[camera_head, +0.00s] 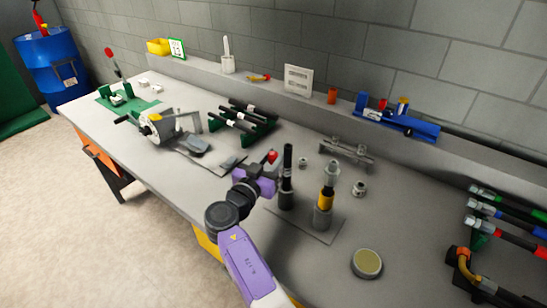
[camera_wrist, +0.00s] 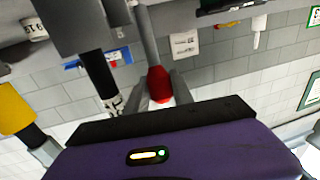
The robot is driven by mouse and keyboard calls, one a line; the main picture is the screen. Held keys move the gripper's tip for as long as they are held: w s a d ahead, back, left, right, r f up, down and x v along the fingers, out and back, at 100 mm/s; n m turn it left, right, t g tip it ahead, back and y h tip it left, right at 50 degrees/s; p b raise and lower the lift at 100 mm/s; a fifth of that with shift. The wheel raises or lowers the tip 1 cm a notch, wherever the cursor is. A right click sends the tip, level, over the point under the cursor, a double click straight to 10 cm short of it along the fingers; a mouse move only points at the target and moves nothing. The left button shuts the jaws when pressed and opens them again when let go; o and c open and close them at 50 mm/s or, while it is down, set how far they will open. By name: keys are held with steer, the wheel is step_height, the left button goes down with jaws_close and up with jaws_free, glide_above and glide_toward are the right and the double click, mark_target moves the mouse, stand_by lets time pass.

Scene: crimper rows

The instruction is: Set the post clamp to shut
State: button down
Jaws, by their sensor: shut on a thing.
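The post clamp (camera_head: 287,199) is a dark grey post on a flat plate on the bench, with a black hose (camera_head: 287,160) standing upright in it. Its lever has a red knob (camera_head: 271,157) at the end. My gripper (camera_head: 268,166) is at the knob, just left of the post. In the wrist view the red knob (camera_wrist: 158,84) sits between my grey fingers, and the grey lever rod (camera_wrist: 148,35) runs up from it. My gripper is shut on the knob. The lever's pivot is hidden, so its exact setting is unclear.
A second post (camera_head: 322,217) holding a yellow-banded fitting (camera_head: 326,198) stands close on the right. A round tin (camera_head: 367,263) lies in front right. A hose rack (camera_head: 245,120) and a crank machine (camera_head: 155,126) stand to the left. A blue tool (camera_head: 395,117) sits on the back ledge.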

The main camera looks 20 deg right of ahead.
steer(key=shift+f, duration=0.1)
steer(key=b, duration=0.3)
steer(key=shift+s+a+f, duration=0.1)
steer(key=shift+a+f, duration=0.1)
steer(key=shift+f, duration=0.15)
steer(key=t+h+b, duration=0.1)
steer(key=b, duration=0.4)
steer(key=s+a+t+b, duration=0.1)
steer(key=b, duration=0.4)
steer(key=shift+a+f+n+h+b, duration=0.2)
steer(key=shift+a+n+h+b, duration=0.1)
steer(key=shift+h, duration=0.1)
steer(key=shift+s, duration=0.1)
steer(key=shift+r, duration=0.2)
steer(key=c, duration=1.4)
jaws_free()
steer(key=shift+o, duration=0.2)
